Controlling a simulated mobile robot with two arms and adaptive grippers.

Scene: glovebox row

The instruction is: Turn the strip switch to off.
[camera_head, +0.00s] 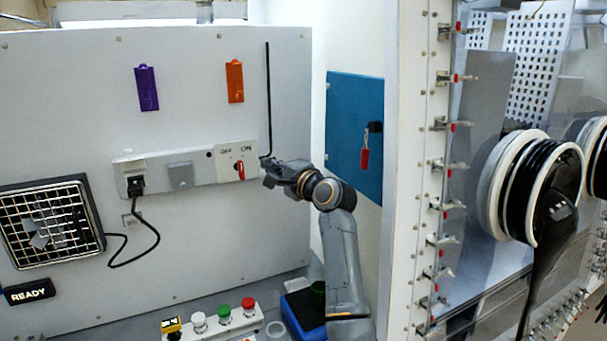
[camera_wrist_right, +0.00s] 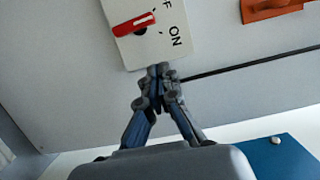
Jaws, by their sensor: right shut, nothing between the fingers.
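The power strip (camera_head: 205,165) is mounted on the grey panel. Its red switch handle (camera_head: 240,170) is at the right end, below the OFF and ON labels. The handle stands roughly upright, and I cannot tell which label it points to. In the right wrist view the red handle (camera_wrist_right: 134,24) and the ON label show on the white switch plate (camera_wrist_right: 150,47). My right gripper (camera_head: 268,175) is just right of the strip's end. Its fingertips (camera_wrist_right: 160,72) are shut and empty at the plate's edge, apart from the handle. My left gripper is out of view.
A black plug (camera_head: 136,186) with a cord sits in the strip's left end. A black rod (camera_head: 268,100) hangs just above my right gripper. Purple (camera_head: 147,88) and orange (camera_head: 235,81) holders are higher up. A blue panel (camera_head: 350,130) is to the right. A button box (camera_head: 215,322) stands below.

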